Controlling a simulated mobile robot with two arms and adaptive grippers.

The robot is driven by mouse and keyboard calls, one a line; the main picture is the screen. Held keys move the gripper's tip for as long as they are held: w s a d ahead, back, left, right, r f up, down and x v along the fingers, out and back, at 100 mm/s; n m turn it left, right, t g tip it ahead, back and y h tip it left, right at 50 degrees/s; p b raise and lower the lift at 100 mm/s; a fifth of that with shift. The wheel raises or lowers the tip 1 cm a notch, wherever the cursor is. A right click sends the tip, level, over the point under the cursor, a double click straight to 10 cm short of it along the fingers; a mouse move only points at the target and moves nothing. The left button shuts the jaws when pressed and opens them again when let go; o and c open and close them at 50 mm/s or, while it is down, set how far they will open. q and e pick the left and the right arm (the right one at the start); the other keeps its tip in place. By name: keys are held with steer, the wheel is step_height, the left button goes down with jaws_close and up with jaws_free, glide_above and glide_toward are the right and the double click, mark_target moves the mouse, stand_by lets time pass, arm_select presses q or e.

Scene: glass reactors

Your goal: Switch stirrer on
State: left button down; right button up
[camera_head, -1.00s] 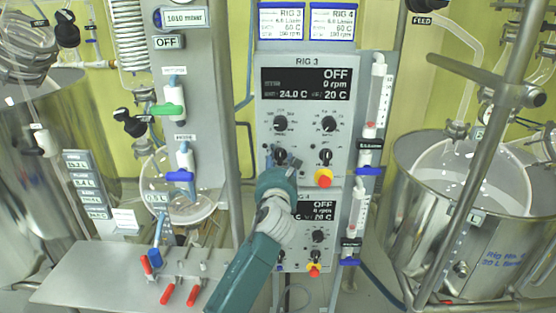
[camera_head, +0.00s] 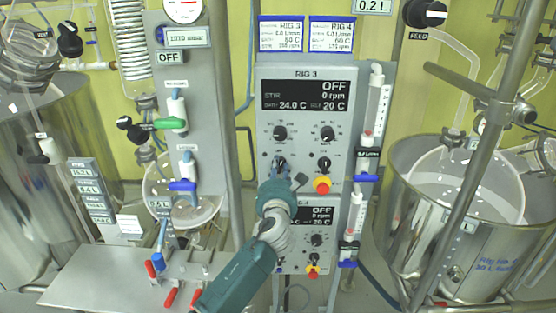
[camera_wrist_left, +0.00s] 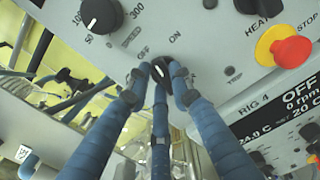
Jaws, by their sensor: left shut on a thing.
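The RIG 3 panel (camera_head: 300,115) is a grey box with a black display (camera_head: 305,95) that reads OFF, 0 rpm and 24.0 C. A small black knob (camera_wrist_left: 159,70) with a white line sits below OFF and ON marks in the left wrist view; it is the lower left knob (camera_head: 281,161) of the panel in the head view. The white line appears to lean towards OFF. My left gripper (camera_wrist_left: 160,78) is shut on this knob, with blue fingers around it. The knob's own label is hidden. My right gripper is not in view.
A heater knob (camera_head: 324,164) and a red-and-yellow stop button (camera_head: 322,185) are close to the right. A speed dial (camera_wrist_left: 101,14) is above the gripped knob. The RIG 4 panel (camera_head: 310,255) is below. A steel vessel (camera_head: 440,240) stands at the right.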

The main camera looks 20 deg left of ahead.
arm_select(q)
steer(key=shift+d+m+p, duration=0.15)
steer(key=shift+m+p, duration=1)
steer(key=shift+m, duration=1.15)
steer(key=shift+d+m+p, duration=0.1)
steer(key=shift+m+p, duration=1.05)
steer(key=shift+m, duration=1.15)
steer(key=c, duration=1.5)
jaws_free()
steer(key=shift+w, duration=0.1)
steer(key=v, duration=1.2)
